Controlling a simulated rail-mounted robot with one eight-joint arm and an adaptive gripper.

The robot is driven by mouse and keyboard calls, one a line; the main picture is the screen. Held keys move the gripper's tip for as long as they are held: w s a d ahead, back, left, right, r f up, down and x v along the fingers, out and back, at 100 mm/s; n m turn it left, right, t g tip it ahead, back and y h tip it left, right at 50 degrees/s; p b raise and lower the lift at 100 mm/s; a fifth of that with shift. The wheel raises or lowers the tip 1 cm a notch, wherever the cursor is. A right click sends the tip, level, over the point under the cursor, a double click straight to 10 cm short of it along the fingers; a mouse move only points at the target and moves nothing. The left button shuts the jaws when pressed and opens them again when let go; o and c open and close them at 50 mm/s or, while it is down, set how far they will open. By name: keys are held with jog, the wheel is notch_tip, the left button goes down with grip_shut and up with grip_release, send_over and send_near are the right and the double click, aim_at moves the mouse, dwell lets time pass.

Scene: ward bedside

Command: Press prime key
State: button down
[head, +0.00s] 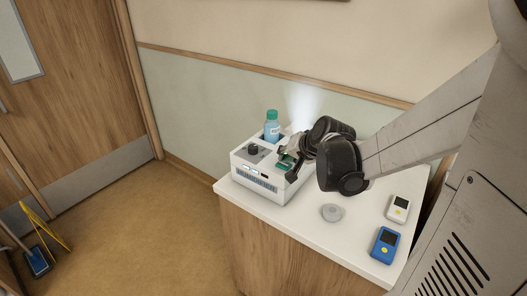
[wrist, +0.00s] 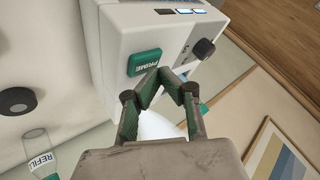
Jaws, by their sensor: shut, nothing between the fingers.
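A white device (head: 258,187) with a dark knob (head: 252,149) stands on the bedside cabinet. The green key marked PRIME (wrist: 145,62) is on its pale face in the wrist view. My gripper (wrist: 158,73) is shut and empty, its green-padded fingertips meeting at the key's lower right corner. I cannot tell whether they touch the key. In the head view my gripper (head: 288,166) is over the right part of the device and hides part of it there.
A bottle with a teal cap (head: 272,127) stands at the device's back. A grey disc (head: 332,213), a white handheld unit (head: 397,209) and a blue one (head: 384,245) lie on the white cabinet top (head: 300,222). A yellow stand (head: 46,226) is on the floor, far left.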

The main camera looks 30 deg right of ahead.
aim_at(285, 165)
jog(key=shift+r, duration=0.3)
jog(key=shift+r, duration=0.1)
jog(key=shift+r+p, duration=1.95)
jog(key=shift+r, duration=0.5)
jog(key=s+a+f+n+g+b, duration=0.1)
jog(key=s+a+n+b, duration=0.5)
jog(key=s+a, duration=1)
jog(key=shift+s+a+n+g, duration=0.2)
jog(key=shift+s+n+g, duration=0.4)
jog(key=shift+s+n, duration=0.9)
jog(key=shift+s+m, duration=0.25)
jog(key=shift+m, duration=0.05)
